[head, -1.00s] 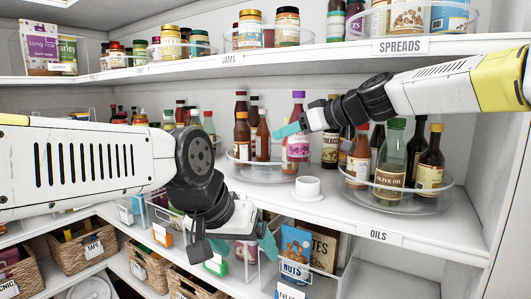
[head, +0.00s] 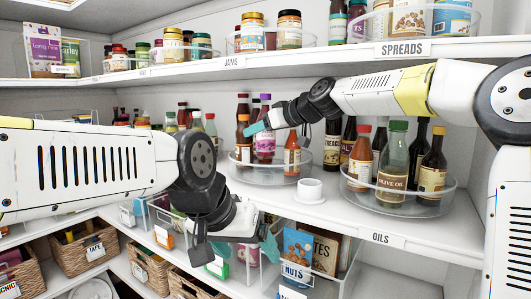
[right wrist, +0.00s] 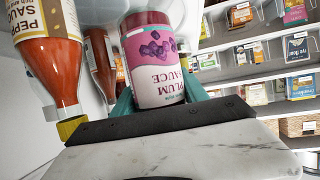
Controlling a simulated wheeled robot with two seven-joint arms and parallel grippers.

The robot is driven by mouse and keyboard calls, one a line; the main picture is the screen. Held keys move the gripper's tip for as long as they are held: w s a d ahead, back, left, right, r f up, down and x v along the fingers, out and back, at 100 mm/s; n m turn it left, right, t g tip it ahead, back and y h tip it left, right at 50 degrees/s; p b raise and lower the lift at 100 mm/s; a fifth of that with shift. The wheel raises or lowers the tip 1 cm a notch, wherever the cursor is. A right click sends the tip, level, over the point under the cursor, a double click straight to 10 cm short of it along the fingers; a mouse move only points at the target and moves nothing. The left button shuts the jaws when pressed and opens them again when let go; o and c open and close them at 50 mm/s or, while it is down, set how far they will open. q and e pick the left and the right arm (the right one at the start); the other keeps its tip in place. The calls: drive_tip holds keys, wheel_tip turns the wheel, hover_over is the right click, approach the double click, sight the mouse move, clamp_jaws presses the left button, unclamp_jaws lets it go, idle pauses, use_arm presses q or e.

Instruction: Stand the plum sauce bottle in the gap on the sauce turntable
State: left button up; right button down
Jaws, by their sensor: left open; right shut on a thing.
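The plum sauce bottle (head: 265,146), with a purple cap and a pink-purple label, is upright in the head view. It also shows close up between the teal fingers in the right wrist view (right wrist: 157,62). My right gripper (head: 258,127) is shut on it. The sauce turntable (head: 272,178) is a clear round tray on the middle shelf. The plum bottle is over or on it, between a dark red bottle (head: 243,138) and a red, orange-labelled bottle (head: 291,155). Whether its base touches is unclear. My left gripper (head: 268,238) is open and empty, low in front of the shelf.
A white round cup (head: 310,190) stands right of the sauce turntable. The oils turntable (head: 410,206) is further right, with several bottles. The spreads shelf (head: 345,55) overhangs above. A pepper sauce bottle (right wrist: 55,55) is close beside the plum bottle in the right wrist view.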

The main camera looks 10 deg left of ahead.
drive_tip(key=shift+w+a+f, duration=0.25)
drive_tip(key=shift+a+f, duration=0.15)
drive_tip(key=shift+f, duration=0.75)
drive_tip(key=shift+w+a+f, duration=0.25)
drive_tip(key=shift+a+f, duration=0.2)
drive_tip(key=shift+f, duration=0.65)
drive_tip(key=shift+w+a+f, duration=0.25)
drive_tip(key=shift+a+f, duration=0.15)
drive_tip(key=shift+f, duration=0.75)
drive_tip(key=c, duration=0.9)
unclamp_jaws()
drive_tip(key=shift+f, duration=0.15)
drive_tip(key=shift+o, duration=0.2)
